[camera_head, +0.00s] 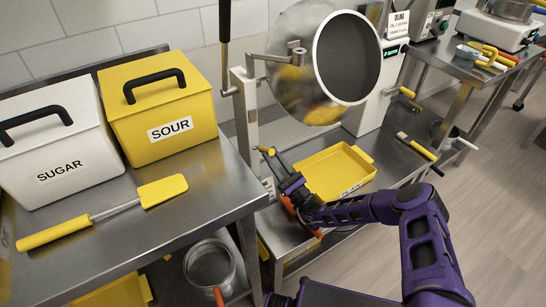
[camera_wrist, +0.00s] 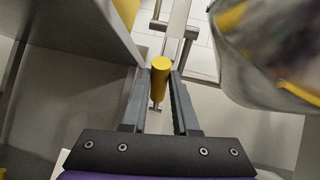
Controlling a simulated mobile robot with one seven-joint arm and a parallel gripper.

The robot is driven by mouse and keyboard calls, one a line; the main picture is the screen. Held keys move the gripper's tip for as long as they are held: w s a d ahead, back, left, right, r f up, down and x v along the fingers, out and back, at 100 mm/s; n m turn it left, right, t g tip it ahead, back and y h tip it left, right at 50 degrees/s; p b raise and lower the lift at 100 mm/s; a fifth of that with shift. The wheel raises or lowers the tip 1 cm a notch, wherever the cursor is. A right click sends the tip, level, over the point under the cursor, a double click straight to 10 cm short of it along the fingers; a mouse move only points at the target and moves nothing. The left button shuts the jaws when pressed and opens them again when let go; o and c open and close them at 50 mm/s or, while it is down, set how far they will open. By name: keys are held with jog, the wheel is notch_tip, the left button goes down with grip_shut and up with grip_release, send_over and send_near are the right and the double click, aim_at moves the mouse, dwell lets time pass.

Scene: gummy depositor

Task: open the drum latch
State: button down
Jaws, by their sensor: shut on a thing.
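The steel drum (camera_head: 290,85) hangs tilted on its stand, its round dark mouth facing right. It also shows, blurred, in the wrist view (camera_wrist: 275,55). A short yellow handle (camera_wrist: 160,68) on a thin metal rod stands by the post; it looks like the latch handle. My gripper (camera_wrist: 161,75) is shut on this handle, one finger on each side. The latch's inner parts are hidden.
A steel table (camera_head: 200,205) with white SUGAR (camera_head: 55,140) and yellow SOUR (camera_head: 160,105) bins and a yellow spatula (camera_head: 162,191) stands close left of my gripper. A yellow tray (camera_head: 365,165) lies below the drum. Open floor (camera_head: 490,210) is at right.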

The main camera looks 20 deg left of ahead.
jog(key=c, duration=0.7)
grip_release()
jog(key=s+d, duration=0.2)
jog(key=d, duration=0.1)
jog(key=s+d+p, duration=0.1)
jog(key=s+d, duration=0.1)
jog(key=d, duration=0.2)
jog(key=s+d, duration=0.2)
jog(key=d, duration=0.2)
jog(key=shift+s+d+f+p, duration=0.15)
jog(key=shift+d+f+p, duration=0.05)
jog(key=shift+f+p, duration=0.2)
